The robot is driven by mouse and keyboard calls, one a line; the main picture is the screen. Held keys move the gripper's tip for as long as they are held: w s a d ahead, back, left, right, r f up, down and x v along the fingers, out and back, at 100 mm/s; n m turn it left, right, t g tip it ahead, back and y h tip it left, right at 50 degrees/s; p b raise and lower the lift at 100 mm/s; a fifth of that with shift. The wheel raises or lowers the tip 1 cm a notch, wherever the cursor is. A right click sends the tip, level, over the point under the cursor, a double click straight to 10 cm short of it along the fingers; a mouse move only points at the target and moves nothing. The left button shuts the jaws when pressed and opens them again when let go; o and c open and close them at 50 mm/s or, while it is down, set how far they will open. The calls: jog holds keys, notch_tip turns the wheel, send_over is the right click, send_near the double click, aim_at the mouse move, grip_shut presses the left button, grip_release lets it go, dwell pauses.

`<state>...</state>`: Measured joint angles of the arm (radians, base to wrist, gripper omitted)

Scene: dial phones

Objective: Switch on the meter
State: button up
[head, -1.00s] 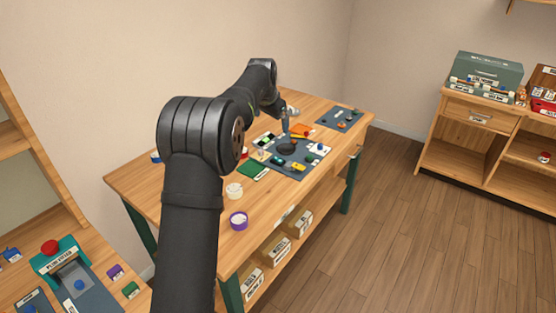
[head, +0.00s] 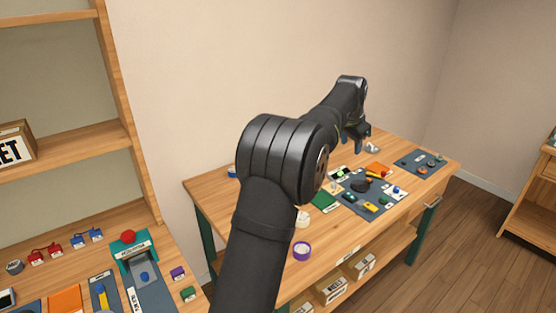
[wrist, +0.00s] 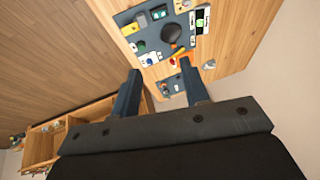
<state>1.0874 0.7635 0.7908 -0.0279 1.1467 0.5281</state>
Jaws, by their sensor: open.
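A small device with a green screen, which may be the meter (wrist: 201,22), lies at the mat's edge in the wrist view. It also shows on the workbench in the head view (head: 340,174); its label and switch are too small to read. Beside it, a dark round piece (wrist: 172,34) sits on the blue-grey mat (wrist: 150,34). My gripper (wrist: 160,72) is open and empty, its two fingers apart above the bench. In the head view it (head: 366,140) is above the back of the bench, behind the mat, apart from everything there.
The mat also bears a yellow piece (head: 370,207) and several small parts. An orange piece (head: 377,170), a green board (head: 325,201) and a purple-rimmed cup (head: 302,251) are on the workbench. A second mat (head: 420,162) lies right. The bench's front left is mostly bare.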

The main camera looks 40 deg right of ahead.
jog(key=shift+d+f, duration=0.1)
jog(key=shift+f, duration=0.1)
jog(key=c, duration=0.4)
jog(key=d+f, duration=0.1)
jog(key=f, duration=0.2)
jog(key=d+f+h, duration=0.1)
jog(key=f, duration=0.1)
jog(key=w+d+f+m+g+h, duration=0.1)
jog(key=f, duration=0.2)
jog(key=shift+d+f, duration=0.15)
jog(key=shift+f, duration=0.15)
grip_shut()
jog(key=w+f+h, duration=0.2)
jog(key=w+f, duration=0.1)
jog(key=f, duration=0.5)
jog(key=shift+w+d+t, duration=0.2)
jog(key=shift+d+t, duration=0.1)
jog(key=shift+t, duration=0.1)
